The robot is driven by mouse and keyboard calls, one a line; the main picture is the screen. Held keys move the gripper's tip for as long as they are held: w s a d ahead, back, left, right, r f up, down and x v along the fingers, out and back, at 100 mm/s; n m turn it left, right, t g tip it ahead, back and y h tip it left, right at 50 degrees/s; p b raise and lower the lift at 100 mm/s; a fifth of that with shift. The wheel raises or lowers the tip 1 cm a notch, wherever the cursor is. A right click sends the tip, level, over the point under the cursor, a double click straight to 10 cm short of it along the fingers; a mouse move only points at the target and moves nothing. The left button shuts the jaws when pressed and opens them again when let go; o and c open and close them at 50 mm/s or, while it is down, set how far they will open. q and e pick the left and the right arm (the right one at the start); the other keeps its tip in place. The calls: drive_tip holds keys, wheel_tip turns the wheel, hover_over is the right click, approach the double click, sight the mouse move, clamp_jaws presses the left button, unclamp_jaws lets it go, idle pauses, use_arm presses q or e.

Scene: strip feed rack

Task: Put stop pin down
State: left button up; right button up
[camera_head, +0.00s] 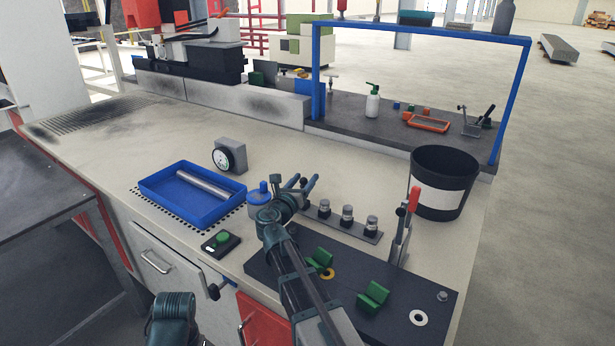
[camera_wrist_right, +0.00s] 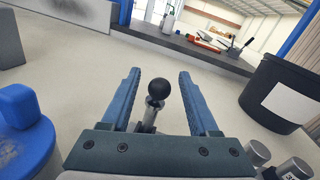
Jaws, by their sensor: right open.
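A pin with a round black knob, likely the stop pin, shows between my right fingers in the right wrist view (camera_wrist_right: 156,90) and as a small dark ball in the head view (camera_head: 304,182). Its shaft is metallic. Its lower end is hidden by my gripper, so I cannot tell what it rests on. My right gripper (camera_head: 301,181) is open above the bench, its fingers (camera_wrist_right: 157,95) on either side of the knob with visible gaps. My left gripper is out of view; only part of my left arm shows at the bottom of the head view.
A blue tray (camera_head: 172,206) holding a metal rod lies left. A dial gauge (camera_head: 226,157) stands behind it. A rail (camera_head: 327,221) with several metal posts, a black bin (camera_head: 412,190), a red-handled clamp (camera_head: 404,228) and a dark plate (camera_head: 397,313) with green blocks lie right.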

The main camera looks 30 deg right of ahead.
drive_tip(key=v, duration=0.9)
drive_tip(key=shift+s, duration=0.1)
drive_tip(key=s+a+m+g+p, duration=0.1)
drive_tip(key=m+p, duration=0.1)
drive_tip(key=s+r+m+g+y+p, duration=0.1)
drive_tip(key=m+p, duration=0.2)
drive_tip(key=s+a+m+g+p, duration=0.1)
drive_tip(key=s+m+p, duration=0.1)
drive_tip(key=p, duration=0.1)
drive_tip(key=shift+a+r+m+y, duration=0.25)
drive_tip(key=shift+a+m+y, duration=0.05)
drive_tip(key=shift+y, duration=0.1)
drive_tip(key=s+a+m+g+y+p, duration=0.1)
drive_tip(key=m+p, duration=0.1)
drive_tip(key=s+a+m+g+y+p, duration=0.1)
drive_tip(key=s+a+m, duration=0.1)
drive_tip(key=s+a+m+p, duration=0.1)
drive_tip(key=p, duration=0.1)
drive_tip(key=shift+s+a+f+m+g+y+p, duration=0.15)
drive_tip(key=shift+s+f+m+g+y+p, duration=0.15)
drive_tip(key=shift+f+m+g+y+p, duration=0.1)
drive_tip(key=s+a+r+m+g+y+p, duration=0.3)
drive_tip(key=s+a+m+g+y+p, duration=0.3)
drive_tip(key=s+a+m+p, duration=0.5)
drive_tip(key=s+a+y, duration=0.1)
drive_tip(key=s+a, duration=0.3)
drive_tip(key=a, duration=0.2)
drive_tip(key=shift+s+y+p, duration=0.25)
drive_tip(key=shift+y+p, duration=0.05)
